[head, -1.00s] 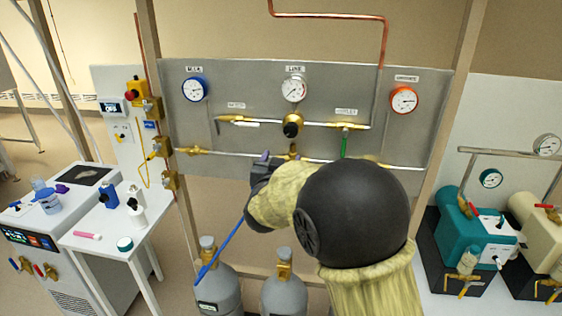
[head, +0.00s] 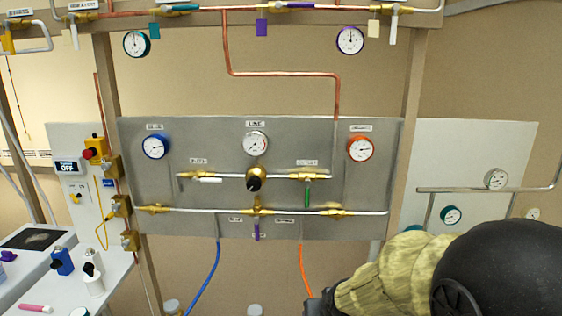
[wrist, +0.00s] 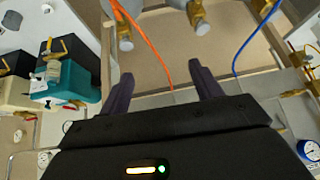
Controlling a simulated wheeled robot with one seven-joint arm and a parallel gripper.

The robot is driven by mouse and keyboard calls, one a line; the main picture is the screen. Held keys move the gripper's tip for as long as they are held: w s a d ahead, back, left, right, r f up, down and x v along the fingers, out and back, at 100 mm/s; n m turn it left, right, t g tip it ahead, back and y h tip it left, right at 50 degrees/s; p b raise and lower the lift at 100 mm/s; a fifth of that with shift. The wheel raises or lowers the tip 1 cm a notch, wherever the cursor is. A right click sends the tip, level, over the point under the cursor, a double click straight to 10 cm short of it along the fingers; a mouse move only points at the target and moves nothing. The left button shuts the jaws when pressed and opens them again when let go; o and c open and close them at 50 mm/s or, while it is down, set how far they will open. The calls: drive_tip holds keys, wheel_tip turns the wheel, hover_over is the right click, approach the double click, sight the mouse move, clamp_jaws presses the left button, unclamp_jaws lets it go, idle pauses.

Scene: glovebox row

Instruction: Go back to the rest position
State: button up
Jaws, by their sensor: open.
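My gripper (wrist: 160,84) shows in the wrist view with its two dark fingers spread apart and nothing between them. In the head view my arm, with its yellowish sleeve and dark round joint, fills the lower right, and the gripper is mostly cut off at the bottom edge. The gripper is in front of and below the grey gas panel (head: 215,130), and I see no contact with it. An orange hose (wrist: 148,42) and a blue hose (wrist: 250,38) hang beyond the fingers in the wrist view.
The panel carries a blue gauge (head: 155,146), a line gauge (head: 256,143), an orange gauge (head: 360,148) and brass valves. A white side table (head: 108,284) stands at lower left. A teal pump (wrist: 75,78) shows at left in the wrist view. Gas cylinder tops (wrist: 122,32) are near the gripper.

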drive_tip(key=s+d+f+g, duration=0.1)
drive_tip(key=s+d+g, duration=0.1)
drive_tip(key=s, duration=0.4)
drive_tip(key=s+d+f+g+h, duration=0.1)
drive_tip(key=s+d+f+g, duration=0.1)
drive_tip(key=s, duration=0.3)
drive_tip(key=shift+s+d, duration=0.4)
drive_tip(key=shift+d, duration=0.45)
drive_tip(key=shift+f, duration=0.1)
